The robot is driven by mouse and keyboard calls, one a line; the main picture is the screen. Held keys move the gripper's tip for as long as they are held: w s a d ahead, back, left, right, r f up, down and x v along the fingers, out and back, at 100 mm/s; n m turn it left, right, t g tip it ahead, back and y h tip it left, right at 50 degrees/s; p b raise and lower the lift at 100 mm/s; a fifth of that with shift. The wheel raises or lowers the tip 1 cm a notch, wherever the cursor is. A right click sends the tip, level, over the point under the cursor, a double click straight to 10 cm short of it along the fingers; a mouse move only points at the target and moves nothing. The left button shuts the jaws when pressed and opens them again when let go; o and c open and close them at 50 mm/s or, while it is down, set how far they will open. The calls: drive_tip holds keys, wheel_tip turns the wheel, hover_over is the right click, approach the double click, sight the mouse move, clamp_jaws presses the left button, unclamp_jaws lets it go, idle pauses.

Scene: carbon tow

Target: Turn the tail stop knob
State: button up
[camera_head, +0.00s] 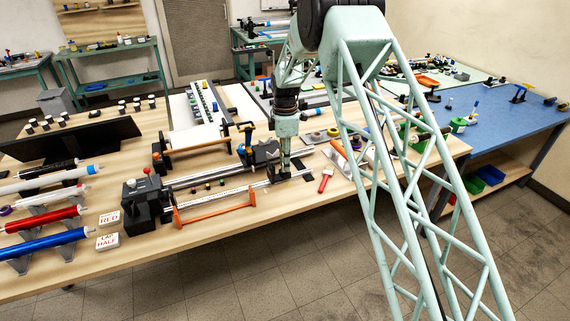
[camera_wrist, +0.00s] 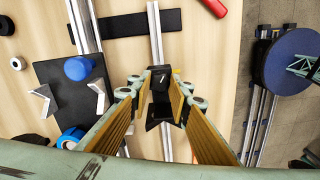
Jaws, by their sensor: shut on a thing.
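The tail stop knob (camera_wrist: 162,80) is a small black piece with a white mark, between my fingertips in the wrist view. My gripper (camera_wrist: 160,88) is shut on it from above, with one yellow-lined finger on each side. In the camera_head view my gripper (camera_head: 285,176) points down at the right end of the railed bench machine, and the knob is hidden there. The dark tail block (camera_head: 262,153) stands beside my gripper. A silver rail (camera_wrist: 155,35) runs beyond the knob in the wrist view.
The machine's black head block (camera_head: 143,200) stands at the left end of the rails. A red-handled tool (camera_head: 326,181) lies right of my gripper. A blue cylinder (camera_wrist: 78,68) stands on a black plate near the fingers.

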drive_tip(key=m, duration=1.1)
idle(0.3)
drive_tip(key=shift+m, duration=0.4)
drive_tip(key=o, duration=0.8)
drive_tip(key=shift+o, duration=0.2)
drive_tip(key=shift+r, duration=4)
